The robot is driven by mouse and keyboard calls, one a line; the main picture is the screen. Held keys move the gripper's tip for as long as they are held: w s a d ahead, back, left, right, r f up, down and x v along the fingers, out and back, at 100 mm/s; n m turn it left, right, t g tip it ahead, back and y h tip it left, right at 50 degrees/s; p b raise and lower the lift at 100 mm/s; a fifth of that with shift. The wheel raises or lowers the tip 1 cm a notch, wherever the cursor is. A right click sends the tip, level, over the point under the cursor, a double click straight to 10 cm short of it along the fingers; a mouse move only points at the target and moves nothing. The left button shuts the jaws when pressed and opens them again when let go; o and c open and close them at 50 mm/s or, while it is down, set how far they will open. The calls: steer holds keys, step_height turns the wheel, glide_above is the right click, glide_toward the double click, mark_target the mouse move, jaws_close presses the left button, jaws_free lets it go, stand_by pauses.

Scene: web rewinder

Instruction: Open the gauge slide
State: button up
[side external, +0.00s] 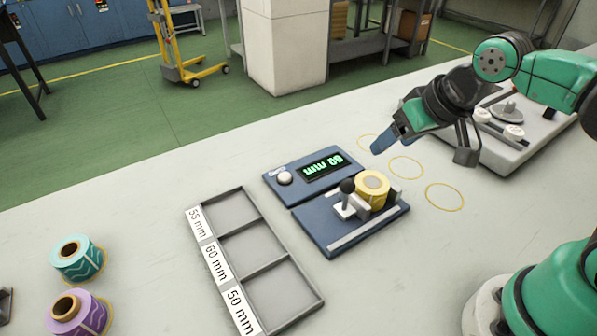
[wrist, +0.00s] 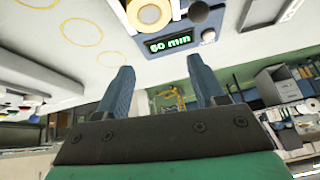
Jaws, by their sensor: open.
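The gauge slide (side external: 346,208) is a grey block with a black knob (side external: 347,186) on the blue gauge base (side external: 330,235). A yellow roll (side external: 373,186) sits in the gauge beside the slide, close to it; I cannot tell if they touch. The display (side external: 322,168) reads 60 mm, and it also shows in the wrist view (wrist: 168,42). My gripper (side external: 418,150) is open and empty, above the table behind and to the right of the gauge. In the wrist view the fingers (wrist: 163,85) are apart, with the roll (wrist: 149,14) and knob (wrist: 198,12) beyond them at the top edge.
A grey tray (side external: 246,232) with compartments labelled 55, 60 and 50 mm stands left of the gauge. A teal roll (side external: 76,258) and a purple roll (side external: 80,314) stand farther left. Yellow rings (side external: 444,197) mark bare table at right, near a grey machine (side external: 530,140).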

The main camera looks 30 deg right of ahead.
mark_target(349, 181)
steer(key=w+a+m+g, duration=0.1)
steer(key=m+g, duration=0.1)
steer(key=w+a+f+m+g, duration=0.1)
steer(key=a+m+g, duration=0.1)
steer(key=m, duration=0.1)
steer(key=w+a+m+g, duration=0.1)
steer(key=a+m+g, duration=0.1)
steer(key=shift+a+f+m, duration=0.2)
steer(key=shift+a+m, duration=0.05)
steer(key=shift+m, duration=0.15)
steer(key=shift+f, duration=2.7)
jaws_close()
